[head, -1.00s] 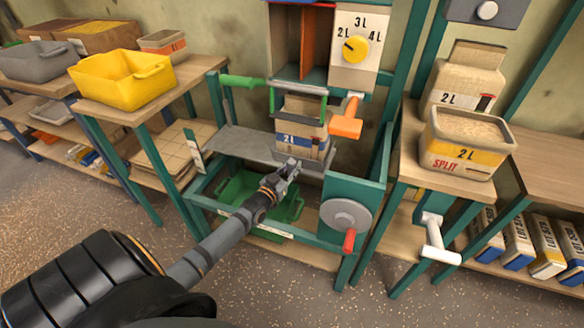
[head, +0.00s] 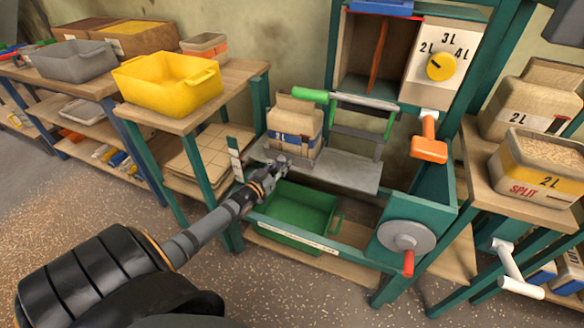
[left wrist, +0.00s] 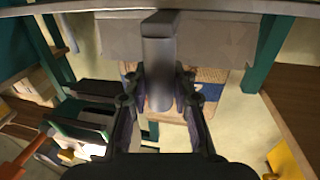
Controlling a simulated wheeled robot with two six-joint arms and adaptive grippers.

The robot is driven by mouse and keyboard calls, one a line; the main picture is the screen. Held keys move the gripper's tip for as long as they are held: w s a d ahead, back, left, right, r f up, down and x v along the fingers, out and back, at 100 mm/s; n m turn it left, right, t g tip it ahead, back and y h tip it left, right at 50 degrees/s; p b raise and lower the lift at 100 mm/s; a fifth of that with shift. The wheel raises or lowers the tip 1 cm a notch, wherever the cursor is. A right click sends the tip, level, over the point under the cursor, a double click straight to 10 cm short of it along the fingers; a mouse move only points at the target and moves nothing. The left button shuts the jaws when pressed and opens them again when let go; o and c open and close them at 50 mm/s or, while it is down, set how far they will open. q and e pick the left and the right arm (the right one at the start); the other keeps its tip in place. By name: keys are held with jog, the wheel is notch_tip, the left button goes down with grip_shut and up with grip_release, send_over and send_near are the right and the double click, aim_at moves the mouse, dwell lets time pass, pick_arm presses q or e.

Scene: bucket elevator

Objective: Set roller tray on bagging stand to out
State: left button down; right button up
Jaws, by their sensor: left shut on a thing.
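The bagging stand is a teal frame with a grey shelf (head: 345,173). The roller tray (left wrist: 218,42) is a grey plate whose upright grey handle (left wrist: 158,75) shows in the left wrist view. A paper bag (head: 295,125) with a blue label stands upright at the left end of the shelf, beside the green-handled frame. My left gripper (head: 279,163) is at the front edge below the bag. In the left wrist view its fingers (left wrist: 158,97) are shut around the handle. The tray's surface under the bag is mostly hidden. My right gripper is not in view.
A green bin (head: 298,212) sits under the shelf. A grey wheel with a red grip (head: 402,238) and an orange-handled lever (head: 429,140) are to the right. A yellow tub (head: 168,82) stands on the left table.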

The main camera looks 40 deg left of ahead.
aim_at(271, 151)
pick_arm(q)
jog(key=a, duration=0.2)
jog(key=s+a, duration=0.1)
jog(key=a, duration=0.1)
jog(key=a+b, duration=0.1)
jog(key=a, duration=0.1)
jog(key=shift+s+f, duration=0.3)
jog(key=shift+s, duration=0.05)
jog(key=shift+s+a, duration=0.15)
jog(key=shift+a, duration=0.5)
jog(key=shift+a+r, duration=0.15)
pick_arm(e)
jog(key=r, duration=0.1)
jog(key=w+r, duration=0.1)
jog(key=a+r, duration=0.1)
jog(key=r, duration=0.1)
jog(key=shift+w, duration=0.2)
pick_arm(q)
jog(key=c, duration=1.6)
grip_release()
jog(key=o, duration=0.5)
jog(key=shift+s+a, duration=0.1)
jog(key=shift+a, duration=0.15)
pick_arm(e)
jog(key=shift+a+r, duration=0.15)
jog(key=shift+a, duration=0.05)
